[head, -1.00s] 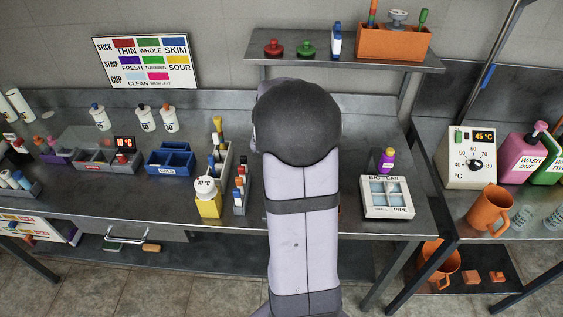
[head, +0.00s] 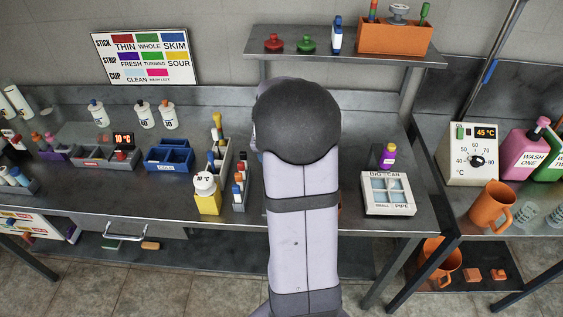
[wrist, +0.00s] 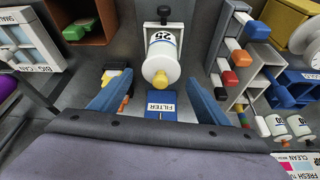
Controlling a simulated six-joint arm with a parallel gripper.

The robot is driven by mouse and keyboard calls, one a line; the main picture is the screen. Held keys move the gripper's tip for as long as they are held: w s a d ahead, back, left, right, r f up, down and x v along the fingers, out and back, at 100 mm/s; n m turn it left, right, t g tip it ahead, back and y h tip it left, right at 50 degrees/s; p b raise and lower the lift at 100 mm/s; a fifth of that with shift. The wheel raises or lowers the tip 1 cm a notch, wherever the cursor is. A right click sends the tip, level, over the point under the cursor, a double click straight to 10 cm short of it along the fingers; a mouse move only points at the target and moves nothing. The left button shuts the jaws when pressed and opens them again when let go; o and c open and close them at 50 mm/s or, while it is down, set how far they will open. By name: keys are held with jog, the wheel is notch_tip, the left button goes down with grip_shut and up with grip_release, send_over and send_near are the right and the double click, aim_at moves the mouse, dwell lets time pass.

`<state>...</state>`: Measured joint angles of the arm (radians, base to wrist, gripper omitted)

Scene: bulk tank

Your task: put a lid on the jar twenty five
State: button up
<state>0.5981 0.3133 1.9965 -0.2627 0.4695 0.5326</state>
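A white jar marked 25 (wrist: 161,55) shows in the wrist view with its label upside down. It has a rounded white end with a yellow tip (wrist: 161,78) facing my gripper; I cannot tell whether this is a lid. My gripper (wrist: 160,100) is open and empty. Its two blue fingers are spread to either side below the jar in the picture, apart from it. A blue block marked FILTER (wrist: 160,109) shows between the fingers. In the head view my arm hides my gripper and the jar.
A grey rack with coloured-topped pieces (wrist: 231,55) stands right of the jar in the wrist view. In the head view, several bottles (head: 143,114) and blue bins (head: 170,157) are at left. A divided white box (head: 388,207) is at right. A shelf (head: 345,60) hangs behind.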

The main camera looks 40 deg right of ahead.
jog(key=shift+b+v, duration=0.9)
jog(key=shift+v, duration=2.8)
jog(key=shift+n, duration=0.5)
jog(key=s+a+f+n+g+y, duration=0.2)
jog(key=s+a+f+n+y, duration=0.15)
jog(key=s+a+f, duration=0.65)
jog(key=s+a+n, duration=0.3)
jog(key=a+n, duration=0.3)
jog(key=a, duration=1)
jog(key=shift+a+f+g, duration=0.15)
jog(key=shift+f+g, duration=0.05)
jog(key=shift+g, duration=0.2)
